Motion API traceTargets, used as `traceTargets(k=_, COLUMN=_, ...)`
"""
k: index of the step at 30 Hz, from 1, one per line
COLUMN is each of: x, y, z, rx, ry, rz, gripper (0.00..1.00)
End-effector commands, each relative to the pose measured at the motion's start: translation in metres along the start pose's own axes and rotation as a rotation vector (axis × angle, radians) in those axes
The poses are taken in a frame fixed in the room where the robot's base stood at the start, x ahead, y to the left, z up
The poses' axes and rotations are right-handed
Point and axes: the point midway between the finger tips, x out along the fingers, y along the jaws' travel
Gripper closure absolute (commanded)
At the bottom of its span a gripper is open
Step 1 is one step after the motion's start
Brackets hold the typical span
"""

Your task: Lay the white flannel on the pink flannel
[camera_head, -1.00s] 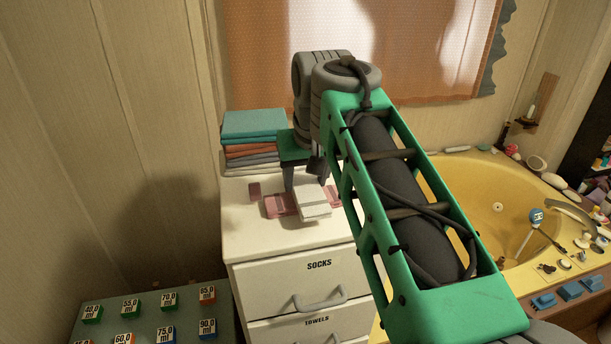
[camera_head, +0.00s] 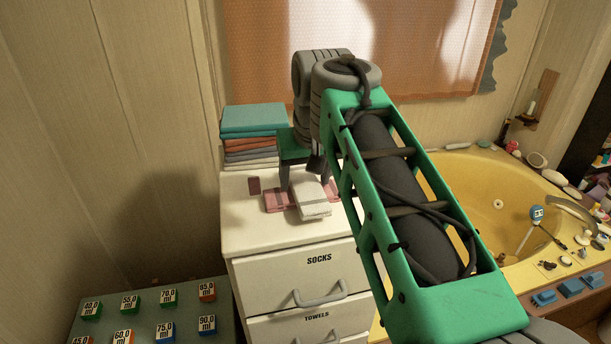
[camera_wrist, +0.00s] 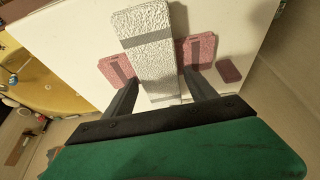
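The white flannel (camera_head: 313,207) lies across the middle of the pink flannel (camera_head: 279,202) on top of the white drawer unit. In the wrist view the white flannel (camera_wrist: 152,50) is a long textured strip with a smooth grey band. The pink flannel (camera_wrist: 117,72) shows on both sides of it; its middle is hidden underneath. My gripper (camera_wrist: 160,76) is open over them, one finger on each side of the white flannel, with visible gaps. In the head view my gripper (camera_head: 306,186) is low over the flannels, partly hidden by my arm.
A small dark pink block (camera_head: 254,186) stands left of the flannels. A stack of folded towels (camera_head: 252,135) is at the back left of the unit. The yellow tub (camera_head: 485,195) is to the right. The unit's front top is clear.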

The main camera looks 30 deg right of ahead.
Motion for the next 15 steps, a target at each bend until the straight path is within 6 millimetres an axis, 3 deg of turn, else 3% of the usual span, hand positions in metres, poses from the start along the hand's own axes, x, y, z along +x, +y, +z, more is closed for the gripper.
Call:
traceTargets(k=4, x=0.000, y=0.000, z=0.000, rx=0.000, ry=0.000, rz=0.000, gripper=0.23)
traceTargets(k=11, x=-0.001, y=0.000, z=0.000, rx=0.000, ry=-0.001, rz=0.000, gripper=0.23)
traceTargets(k=15, x=-0.016, y=0.000, z=-0.001, rx=0.001, ry=0.003, rz=0.000, gripper=0.23)
